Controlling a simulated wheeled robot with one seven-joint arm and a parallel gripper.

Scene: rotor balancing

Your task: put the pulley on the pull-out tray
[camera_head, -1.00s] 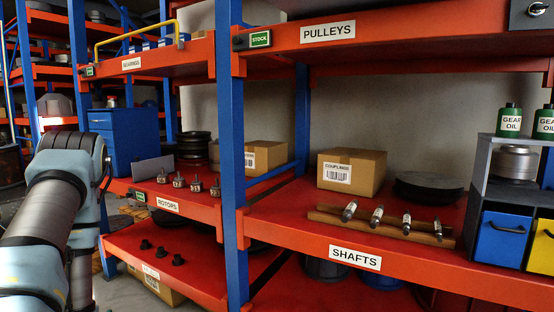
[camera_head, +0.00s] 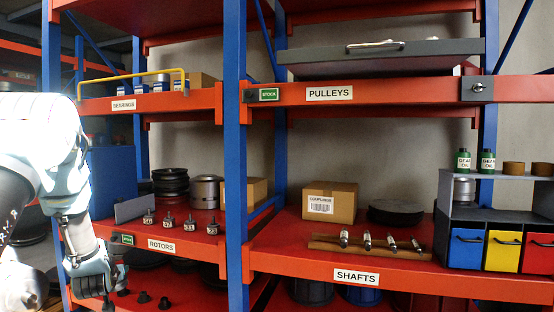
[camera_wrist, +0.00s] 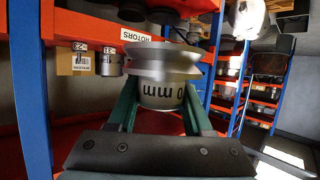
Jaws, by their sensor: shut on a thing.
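A silvery metal pulley with a V-groove rim (camera_wrist: 162,62) fills the middle of the wrist view. Its pale hub below the rim carries black lettering ending in "mm". My gripper (camera_wrist: 160,100) is shut on this hub, with one dark green finger on each side. In the head view my arm hangs at the far left, in front of the ROTORS bay; the pulley cannot be made out there. The grey pull-out tray (camera_head: 440,47), with a metal handle on its front, sits on the PULLEYS shelf at the upper right, well away from my arm. Its top surface is barely visible.
A blue upright (camera_head: 236,180) stands between my arm and the PULLEYS bay. A latch (camera_head: 477,88) is on the PULLEYS shelf edge. Below are a couplings box (camera_head: 330,201), shafts on a wooden rack (camera_head: 325,242) and a drawer unit (camera_head: 463,212). A yellow rail (camera_head: 130,77) guards the BEARINGS shelf.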

